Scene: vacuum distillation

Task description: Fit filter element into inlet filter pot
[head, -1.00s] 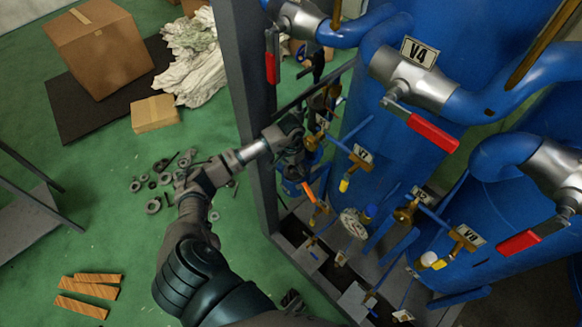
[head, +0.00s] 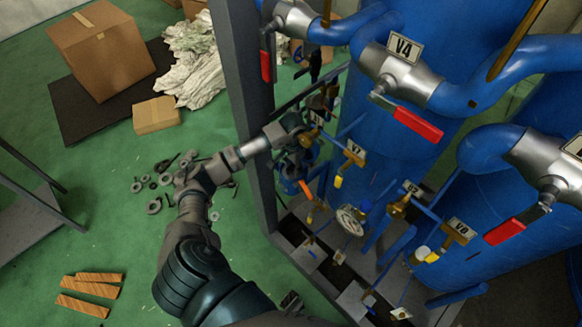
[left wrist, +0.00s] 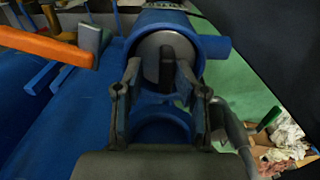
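My left arm reaches in to the blue pipework, and my left gripper (head: 302,142) is small and dark among the valves there. In the left wrist view its two fingers (left wrist: 160,78) stand apart. A blue round pot (left wrist: 212,48) lies straight ahead, its open mouth facing the camera. A grey round piece (left wrist: 150,48) with a dark upright bar sits in the mouth; it may be the filter element. The bar shows between the fingertips, with gaps seeming to remain on both sides. The pot and this piece cannot be made out clearly in the head view. My right gripper is not seen.
A grey frame post (head: 249,100) stands just left of the gripper. Valves with tags, a V4 valve (head: 402,75) and red handles crowd the right. An orange bar (left wrist: 45,46) is at left in the wrist view. Loose metal parts (head: 155,185) lie on the green floor.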

